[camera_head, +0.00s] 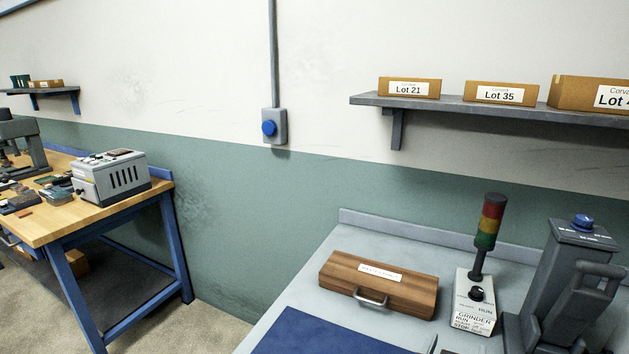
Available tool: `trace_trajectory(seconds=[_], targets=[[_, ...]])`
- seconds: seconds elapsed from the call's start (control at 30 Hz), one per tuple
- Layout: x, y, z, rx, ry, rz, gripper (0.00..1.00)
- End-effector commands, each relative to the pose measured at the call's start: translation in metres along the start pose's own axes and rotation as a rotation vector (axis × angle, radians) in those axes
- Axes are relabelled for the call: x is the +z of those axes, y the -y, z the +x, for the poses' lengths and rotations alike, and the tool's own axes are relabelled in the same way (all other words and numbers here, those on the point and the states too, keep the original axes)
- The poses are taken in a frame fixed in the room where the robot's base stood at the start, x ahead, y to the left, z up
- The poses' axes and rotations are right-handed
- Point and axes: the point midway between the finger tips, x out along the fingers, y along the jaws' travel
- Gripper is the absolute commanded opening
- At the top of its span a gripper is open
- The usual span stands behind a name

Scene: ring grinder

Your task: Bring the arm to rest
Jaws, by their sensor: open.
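My gripper and arm do not show clearly anywhere in the head view, so their pose cannot be told. The grinder's control box (473,308) stands on the grey bench (390,236) at the lower right, with its label facing me and a dark knob on its face. A red, yellow and green signal tower (489,222) rises behind the knob. A grey machine (570,265) with a blue button on top and a dark handle stands to the right, cut off by the frame's edge.
A closed wooden case (380,283) with a metal handle lies on the bench behind a blue mat (310,335). A shelf (470,109) with lot boxes hangs above. A wooden workbench (90,219) stands at left, with open floor (190,325) between the benches.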

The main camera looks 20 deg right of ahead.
Motion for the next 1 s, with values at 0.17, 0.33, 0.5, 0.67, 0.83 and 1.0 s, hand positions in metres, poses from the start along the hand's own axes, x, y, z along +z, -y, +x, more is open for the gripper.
trace_trajectory(seconds=[0.17, 0.33, 0.5, 0.67, 0.83, 1.0], targets=[[0.033, 0.049, -0.043, -0.354, -0.091, -0.147, 0.68], [0.058, 0.066, -0.108, -0.621, -0.197, -0.191, 0.68], [0.072, 0.052, -0.171, -0.792, -0.282, -0.168, 0.68], [0.079, 0.021, -0.22, -0.884, -0.327, -0.12, 0.68], [0.086, -0.023, -0.258, -0.93, -0.317, -0.071, 0.68], [0.106, -0.061, -0.281, -0.949, -0.223, -0.066, 0.68]])
